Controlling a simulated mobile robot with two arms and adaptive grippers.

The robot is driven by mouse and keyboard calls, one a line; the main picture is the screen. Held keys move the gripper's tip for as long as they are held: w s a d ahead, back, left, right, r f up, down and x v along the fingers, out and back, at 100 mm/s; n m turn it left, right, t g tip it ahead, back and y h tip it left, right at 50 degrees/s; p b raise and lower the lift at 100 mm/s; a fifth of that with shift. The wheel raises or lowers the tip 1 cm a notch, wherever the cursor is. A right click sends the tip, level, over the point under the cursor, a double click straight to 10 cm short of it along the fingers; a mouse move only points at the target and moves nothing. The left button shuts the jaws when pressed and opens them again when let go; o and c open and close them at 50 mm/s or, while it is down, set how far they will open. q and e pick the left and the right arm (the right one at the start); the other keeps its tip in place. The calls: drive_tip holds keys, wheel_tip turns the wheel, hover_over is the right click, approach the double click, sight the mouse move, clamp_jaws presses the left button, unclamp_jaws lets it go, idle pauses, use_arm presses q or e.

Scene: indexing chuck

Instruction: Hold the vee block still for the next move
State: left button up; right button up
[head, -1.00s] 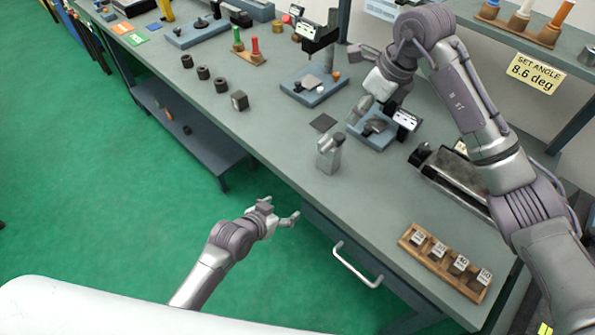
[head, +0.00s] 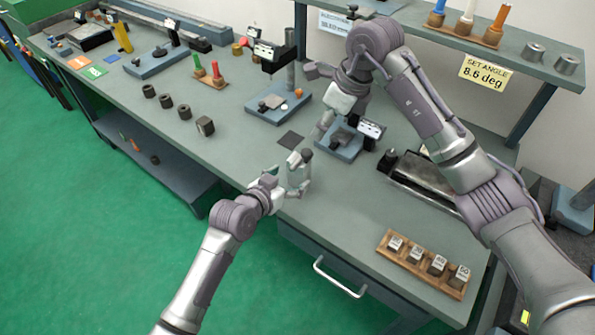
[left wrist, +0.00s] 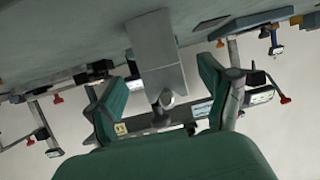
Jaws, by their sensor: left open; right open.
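The vee block appears to be the upright grey metal block (head: 298,176) near the front edge of the bench, with a dark round part at its top. In the left wrist view the grey block (left wrist: 158,52) shows large, with a round metal piece at its lower end. My left gripper (head: 284,183) is at the block in the head view. Its green-padded fingers (left wrist: 168,78) are open on either side of the block in the wrist view, with gaps visible. My right gripper (head: 320,130) is open above the bench, beside a blue-based gauge stand (head: 340,150).
A dark flat square (head: 290,140) lies behind the block. A long metal vise-like fixture (head: 425,178) and a wooden rack of labelled blocks (head: 425,265) are to the right. Dark cylinders (head: 166,102) and a blue-based indicator stand (head: 275,108) are farther back.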

sight(295, 176)
use_arm(q)
drive_tip(key=shift+x, duration=2.7)
drive_tip(key=shift+c, duration=0.3)
drive_tip(key=c, duration=1.3)
drive_tip(key=o, duration=0.7)
drive_tip(key=shift+c, duration=0.2)
drive_tip(key=c, duration=0.7)
drive_tip(key=shift+o, duration=0.2)
drive_tip(key=shift+s+f, duration=0.15)
drive_tip(key=shift+f, duration=0.1)
